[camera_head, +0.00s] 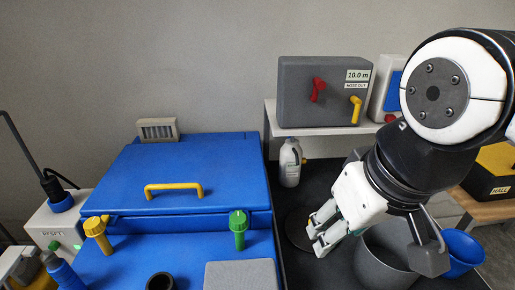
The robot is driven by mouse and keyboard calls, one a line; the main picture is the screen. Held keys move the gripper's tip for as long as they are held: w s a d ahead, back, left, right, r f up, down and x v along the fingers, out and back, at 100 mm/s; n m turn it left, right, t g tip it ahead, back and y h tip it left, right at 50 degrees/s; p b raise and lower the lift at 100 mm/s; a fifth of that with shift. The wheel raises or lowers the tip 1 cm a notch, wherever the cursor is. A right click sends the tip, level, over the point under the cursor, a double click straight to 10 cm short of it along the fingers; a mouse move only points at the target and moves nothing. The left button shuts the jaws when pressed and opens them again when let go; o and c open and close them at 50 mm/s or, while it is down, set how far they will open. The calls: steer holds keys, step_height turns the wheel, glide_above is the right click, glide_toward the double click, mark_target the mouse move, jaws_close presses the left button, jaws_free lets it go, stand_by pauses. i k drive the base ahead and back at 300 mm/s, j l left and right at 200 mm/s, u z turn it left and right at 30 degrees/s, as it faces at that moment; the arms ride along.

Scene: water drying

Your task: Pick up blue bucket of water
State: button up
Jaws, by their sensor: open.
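The blue bucket (463,254) stands at the lower right, partly hidden behind the grey bucket and a dark part that hangs in front of it. Any water inside it cannot be made out. My gripper (314,238) is open, with its fingers pointing down and left. It is to the left of the blue bucket, with the grey bucket between them. I see nothing between the fingers.
A large grey bucket (372,268) stands close below my gripper. A white bottle (289,165) stands behind it on the dark surface. A blue machine (190,175) fills the left. A grey box (325,92) sits on a shelf behind.

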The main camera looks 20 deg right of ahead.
mark_target(473, 253)
steer(key=l+z, duration=0.15)
steer(key=z, duration=0.2)
steer(key=l+z, duration=0.1)
steer(key=z, duration=0.25)
steer(key=l+z, duration=0.1)
steer(key=z, duration=0.2)
steer(key=j+z, duration=0.15)
steer(key=z, duration=0.25)
steer(key=k+l+u, duration=0.4)
steer(key=k+l, duration=0.3)
steer(key=k, duration=0.15)
